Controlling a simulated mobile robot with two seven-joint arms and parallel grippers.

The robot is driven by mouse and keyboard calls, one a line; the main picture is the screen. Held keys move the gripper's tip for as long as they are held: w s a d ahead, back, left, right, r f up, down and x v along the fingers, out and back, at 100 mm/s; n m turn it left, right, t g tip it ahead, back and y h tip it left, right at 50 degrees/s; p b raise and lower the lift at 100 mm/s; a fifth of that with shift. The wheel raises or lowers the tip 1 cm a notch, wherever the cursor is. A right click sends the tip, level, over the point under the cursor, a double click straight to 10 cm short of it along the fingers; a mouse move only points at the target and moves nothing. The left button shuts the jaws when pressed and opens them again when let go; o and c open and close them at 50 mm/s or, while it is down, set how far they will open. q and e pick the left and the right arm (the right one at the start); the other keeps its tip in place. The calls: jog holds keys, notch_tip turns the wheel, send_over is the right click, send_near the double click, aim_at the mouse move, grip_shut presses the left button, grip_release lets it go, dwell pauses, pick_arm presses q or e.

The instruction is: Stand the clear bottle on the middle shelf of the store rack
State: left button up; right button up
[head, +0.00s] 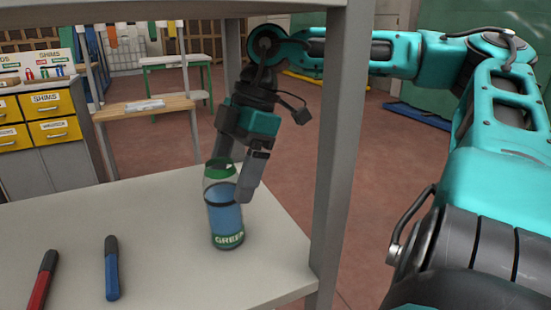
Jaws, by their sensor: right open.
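The clear bottle (226,216) stands upright on a grey shelf board (165,235) of the rack in the head view. It holds blue liquid and has a green band near the top and a green label reading "GREEN" at the bottom. My right gripper (233,180) is open and points down at the bottle's upper part. One finger shows at the bottle's right side; the other is hard to make out, so I cannot tell whether the fingers touch it. My left gripper is not in view.
A red marker (42,280) and a blue marker (112,268) lie on the board to the left. A grey rack post (337,150) stands right of the bottle, and an upper board (160,8) crosses the top. A yellow-drawer cabinet (40,120) and benches stand behind.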

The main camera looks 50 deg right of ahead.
pick_arm(q)
jog(key=b, duration=0.1)
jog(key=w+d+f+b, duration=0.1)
jog(key=b, duration=0.1)
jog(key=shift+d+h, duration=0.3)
pick_arm(e)
jog(key=s+d, duration=0.3)
jog(key=d, duration=0.7)
jog(key=shift+s, duration=0.3)
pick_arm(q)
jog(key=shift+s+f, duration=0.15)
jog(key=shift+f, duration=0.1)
pick_arm(e)
jog(key=shift+a, duration=0.1)
